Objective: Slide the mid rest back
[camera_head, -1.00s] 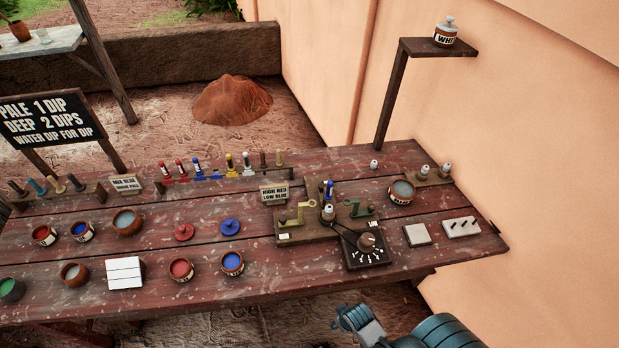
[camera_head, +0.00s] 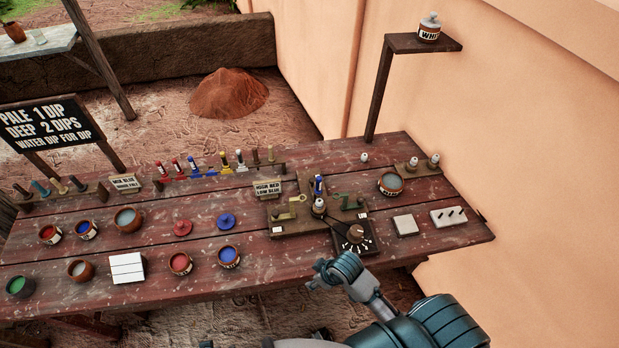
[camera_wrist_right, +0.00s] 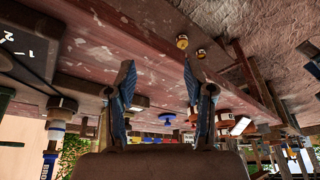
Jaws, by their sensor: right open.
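A wooden stand (camera_head: 284,228) with several rests sits at the right of the table's middle. A brass rest (camera_head: 290,208) is on its left and a greenish rest (camera_head: 348,201) on its right. A white-capped bottle (camera_head: 319,207) and a blue-banded upright tool (camera_head: 319,185) stand between them. I cannot tell which part is the mid rest. A dark dial box (camera_head: 356,238) with a knob is in front.
A grey pot (camera_head: 391,184), a pale block (camera_head: 405,226) and a pegged white block (camera_head: 448,216) are right of the stand. A wall (camera_head: 530,140) bounds the right.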

